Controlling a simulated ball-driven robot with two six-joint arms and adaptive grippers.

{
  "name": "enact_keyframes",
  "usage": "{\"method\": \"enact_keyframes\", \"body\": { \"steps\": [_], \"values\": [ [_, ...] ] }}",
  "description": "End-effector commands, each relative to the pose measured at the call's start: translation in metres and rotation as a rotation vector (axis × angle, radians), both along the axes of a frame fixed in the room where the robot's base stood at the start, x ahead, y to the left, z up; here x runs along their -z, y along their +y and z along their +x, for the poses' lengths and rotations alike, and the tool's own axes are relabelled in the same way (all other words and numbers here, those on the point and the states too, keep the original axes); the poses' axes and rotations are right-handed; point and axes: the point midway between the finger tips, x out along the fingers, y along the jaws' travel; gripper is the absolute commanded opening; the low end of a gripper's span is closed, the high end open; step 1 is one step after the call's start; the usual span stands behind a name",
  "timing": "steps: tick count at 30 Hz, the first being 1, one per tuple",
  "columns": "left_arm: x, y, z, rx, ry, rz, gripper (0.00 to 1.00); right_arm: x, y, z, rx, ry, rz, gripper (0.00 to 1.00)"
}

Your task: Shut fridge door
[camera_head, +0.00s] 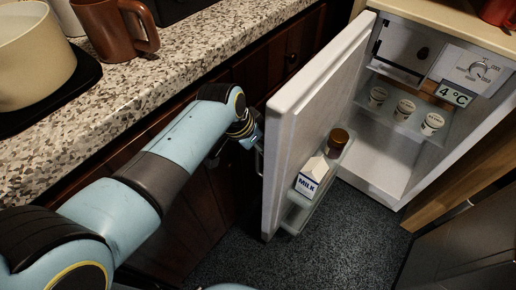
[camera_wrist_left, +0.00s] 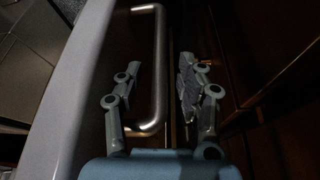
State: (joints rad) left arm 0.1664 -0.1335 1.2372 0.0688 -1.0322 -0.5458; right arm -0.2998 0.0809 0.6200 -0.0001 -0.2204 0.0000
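The white fridge door (camera_head: 305,110) stands wide open, swung toward the counter. Its outer face is turned to my left arm. In the left wrist view the door's outer side (camera_wrist_left: 85,70) runs along the left, with a metal bar handle (camera_wrist_left: 160,60) in front of my gripper. My left gripper (camera_wrist_left: 158,78) is open, with one finger on each side of the handle's bar. I cannot tell whether the fingers touch it. In the head view the door's edge hides most of this gripper. My right gripper is not in view.
Small white cups (camera_head: 404,109) stand inside the fridge (camera_head: 385,165). Wooden cabinets (camera_head: 270,70) under the speckled counter (camera_head: 195,50) are close behind my left arm. The floor (camera_head: 340,240) before the fridge is clear.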

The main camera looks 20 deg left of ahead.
Motion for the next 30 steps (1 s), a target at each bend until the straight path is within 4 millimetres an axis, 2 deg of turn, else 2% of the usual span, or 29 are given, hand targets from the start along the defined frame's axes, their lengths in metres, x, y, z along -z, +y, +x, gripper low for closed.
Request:
{"method": "enact_keyframes", "body": {
  "steps": [4,11,18,20,30],
  "values": [
    [0.0059,-0.0014,0.0023,0.000,-0.001,0.000,0.38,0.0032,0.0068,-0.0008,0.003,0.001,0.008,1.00],
    [0.0054,-0.0013,0.0023,0.000,-0.001,0.000,0.37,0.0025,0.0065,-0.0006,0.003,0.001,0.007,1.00],
    [0.0055,-0.0012,0.0022,0.000,-0.001,0.000,0.06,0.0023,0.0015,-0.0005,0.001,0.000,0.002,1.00],
    [0.0055,-0.0012,0.0021,0.000,0.000,0.000,0.00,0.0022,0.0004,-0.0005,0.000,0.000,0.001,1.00],
    [0.0056,-0.0011,0.0019,0.000,0.000,0.000,0.00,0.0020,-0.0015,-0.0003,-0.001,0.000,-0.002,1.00]
  ]
}}
